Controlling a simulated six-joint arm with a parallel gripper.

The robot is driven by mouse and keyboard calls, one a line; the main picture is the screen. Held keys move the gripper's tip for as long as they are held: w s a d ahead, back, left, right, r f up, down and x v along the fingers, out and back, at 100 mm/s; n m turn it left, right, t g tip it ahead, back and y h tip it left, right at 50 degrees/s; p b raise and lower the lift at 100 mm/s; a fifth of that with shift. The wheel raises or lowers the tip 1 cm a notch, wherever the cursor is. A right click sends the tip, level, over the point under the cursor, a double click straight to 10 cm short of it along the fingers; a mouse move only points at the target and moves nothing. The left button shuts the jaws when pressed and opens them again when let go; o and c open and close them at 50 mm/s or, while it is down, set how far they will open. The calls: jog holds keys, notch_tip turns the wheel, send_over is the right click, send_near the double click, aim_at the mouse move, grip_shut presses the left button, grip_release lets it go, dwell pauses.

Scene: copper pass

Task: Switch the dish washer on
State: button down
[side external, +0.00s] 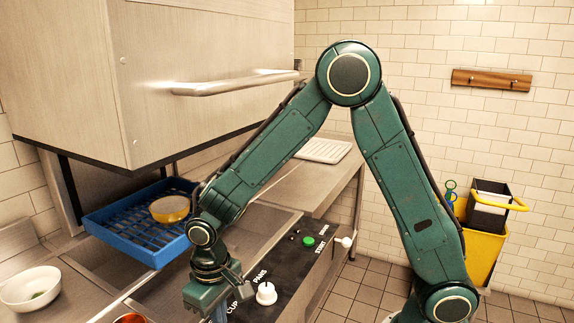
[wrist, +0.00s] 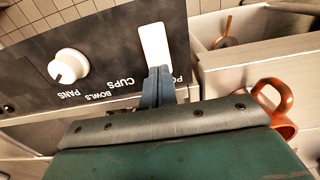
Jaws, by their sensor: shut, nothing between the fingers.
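The dishwasher is a steel hood machine (side external: 210,75) with a bar handle, its hood above a blue rack (side external: 107,240). Its dark control panel (side external: 300,268) has a white dial (side external: 266,293) marked cups, bowls and pans, and a green button (side external: 308,241) by the word start. In the wrist view the dial (wrist: 68,66) is at left, and a white upright switch (wrist: 154,44) is beside a partly hidden label starting "PO". My gripper (wrist: 157,72) is shut and empty, its fingertips at the switch's lower end. I cannot tell whether they touch it.
A yellow bowl (side external: 170,209) sits in the rack. A white bowl (side external: 30,288) is on the left counter. A copper mug (wrist: 281,125) is close to my gripper's right side. A white knob (side external: 346,242) sticks out at the panel's far end. A yellow bucket (side external: 484,250) stands by the wall.

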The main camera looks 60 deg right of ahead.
jog(key=shift+f, duration=0.7)
dwell(0.6)
jog(key=shift+r, duration=3.45)
jog(key=shift+r, duration=0.1)
jog(key=s+d+r+t, duration=0.3)
jog(key=s+d+r, duration=0.5)
jog(key=r, duration=0.3)
jog(key=s+d+r+t, duration=0.2)
jog(key=s+d+r, duration=0.1)
jog(key=s, duration=0.7)
jog(key=shift+s+d+r+t, duration=0.15)
jog(key=shift+s+d+t, duration=0.15)
jog(key=shift+d, duration=0.45)
